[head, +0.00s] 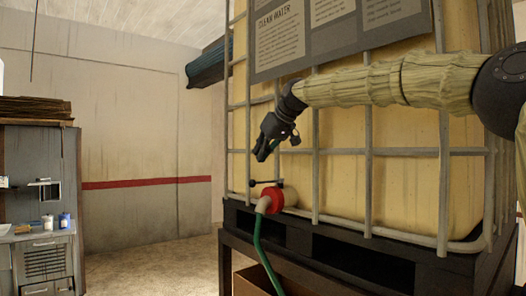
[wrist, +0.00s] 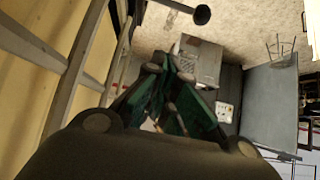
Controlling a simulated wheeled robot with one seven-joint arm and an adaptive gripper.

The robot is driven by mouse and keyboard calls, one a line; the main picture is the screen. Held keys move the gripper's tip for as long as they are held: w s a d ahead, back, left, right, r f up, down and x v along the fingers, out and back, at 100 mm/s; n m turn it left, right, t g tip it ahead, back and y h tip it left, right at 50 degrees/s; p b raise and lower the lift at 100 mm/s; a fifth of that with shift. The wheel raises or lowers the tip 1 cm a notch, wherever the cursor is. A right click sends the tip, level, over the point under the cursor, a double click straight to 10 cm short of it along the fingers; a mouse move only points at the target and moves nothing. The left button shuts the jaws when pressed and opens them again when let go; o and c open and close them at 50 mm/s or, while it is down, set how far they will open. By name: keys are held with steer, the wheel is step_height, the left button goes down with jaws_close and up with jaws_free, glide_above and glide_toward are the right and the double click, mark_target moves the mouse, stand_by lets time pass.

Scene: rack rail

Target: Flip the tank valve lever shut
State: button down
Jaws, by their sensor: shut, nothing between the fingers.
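The tank (head: 340,130) is a large yellowish container in a metal cage. At its lower front edge is a valve with a red collar (head: 272,200) and a pale elbow, with a green hose (head: 262,250) hanging down. The thin black valve lever (head: 267,182) sticks out leftward above the collar, roughly level, and ends in a round knob. The knob also shows at the top of the wrist view (wrist: 202,14). My gripper (head: 262,153) is shut and empty, pointing down, above the lever and apart from it. Its fingers show mid-frame in the wrist view (wrist: 168,85).
The cage bars (head: 315,170) stand close beside my gripper. The tank rests on a dark pallet (head: 340,250). A grey workbench cabinet (head: 45,215) stands far left. The floor (head: 150,240) between it and the tank is clear.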

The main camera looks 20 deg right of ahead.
mark_target(267, 182)
steer(key=f, duration=0.2)
steer(key=w+f+p, duration=0.1)
steer(key=w+a+f+p, duration=0.1)
steer(key=f, duration=0.1)
steer(key=shift+w+f, duration=0.2)
steer(key=shift+f, duration=0.1)
steer(key=shift+s+d+f, duration=0.15)
steer(key=shift+s+f, duration=0.25)
steer(key=shift+s, duration=0.05)
steer(key=shift+s, duration=0.1)
steer(key=shift+p, duration=0.6)
